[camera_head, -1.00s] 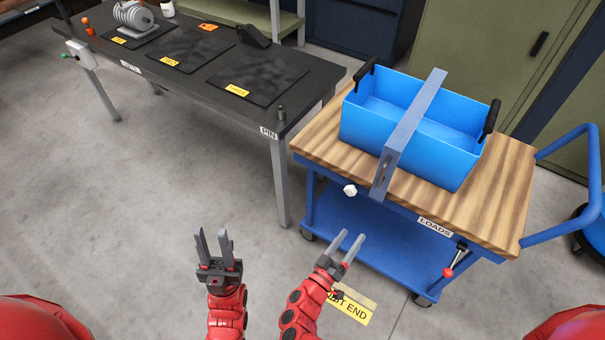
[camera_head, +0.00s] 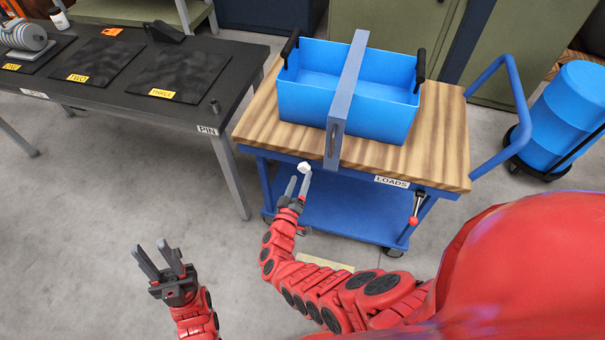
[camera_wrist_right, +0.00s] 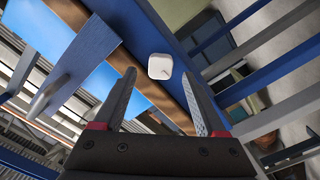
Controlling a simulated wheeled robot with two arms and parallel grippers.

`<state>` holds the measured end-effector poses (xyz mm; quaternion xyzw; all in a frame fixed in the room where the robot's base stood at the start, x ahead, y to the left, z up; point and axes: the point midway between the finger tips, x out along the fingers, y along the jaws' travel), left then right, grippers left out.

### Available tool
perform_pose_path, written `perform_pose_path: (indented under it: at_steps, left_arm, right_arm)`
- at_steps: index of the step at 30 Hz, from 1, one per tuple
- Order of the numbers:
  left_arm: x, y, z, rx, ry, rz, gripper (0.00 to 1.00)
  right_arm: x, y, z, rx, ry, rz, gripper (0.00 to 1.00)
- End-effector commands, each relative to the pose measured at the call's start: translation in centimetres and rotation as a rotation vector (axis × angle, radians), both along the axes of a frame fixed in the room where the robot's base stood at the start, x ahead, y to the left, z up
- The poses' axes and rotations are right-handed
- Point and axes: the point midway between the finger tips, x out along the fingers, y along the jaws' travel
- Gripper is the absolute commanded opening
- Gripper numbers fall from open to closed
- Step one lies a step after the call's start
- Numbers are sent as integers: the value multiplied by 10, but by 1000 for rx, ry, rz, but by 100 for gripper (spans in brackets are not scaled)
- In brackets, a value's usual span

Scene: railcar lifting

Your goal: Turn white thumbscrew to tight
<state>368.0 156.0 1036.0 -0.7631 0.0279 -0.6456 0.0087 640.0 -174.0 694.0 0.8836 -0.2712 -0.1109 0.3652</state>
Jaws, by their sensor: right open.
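The white thumbscrew (camera_head: 304,168) sits at the front edge of the blue cart, left of the foot of the grey-blue bar (camera_head: 346,95) that crosses the blue bin. My right gripper (camera_head: 299,184) is open just below the thumbscrew in the head view. In the right wrist view the thumbscrew (camera_wrist_right: 160,66) shows as a white rounded square with a small dark mark, beyond and between the open fingertips (camera_wrist_right: 158,85). I cannot tell whether the fingers reach around it; no grip on it shows. My left gripper (camera_head: 158,258) is open and empty over the floor at lower left.
The blue bin (camera_head: 300,100) stands on the cart's wooden top (camera_head: 440,150). A red-knobbed lever (camera_head: 417,208) hangs at the cart's front right. A dark table (camera_head: 130,125) with mats and a pin stands left. Floor between table and cart is clear.

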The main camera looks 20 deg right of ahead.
Motion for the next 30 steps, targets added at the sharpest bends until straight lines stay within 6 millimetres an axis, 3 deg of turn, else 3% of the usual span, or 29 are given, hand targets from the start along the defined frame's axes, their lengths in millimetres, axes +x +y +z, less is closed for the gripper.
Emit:
perform_pose_path:
  at_steps: [6,17,30]
  left_arm:
    - [0,0,-10,0,0,0,36]
    - [0,0,-10,0,0,0,36]
    - [0,0,-10,0,0,0,36]
  right_arm:
    - [24,-15,-2,0,3,2,74]
    - [29,-19,-1,1,3,1,74]
    - [28,-19,-1,0,3,1,0]
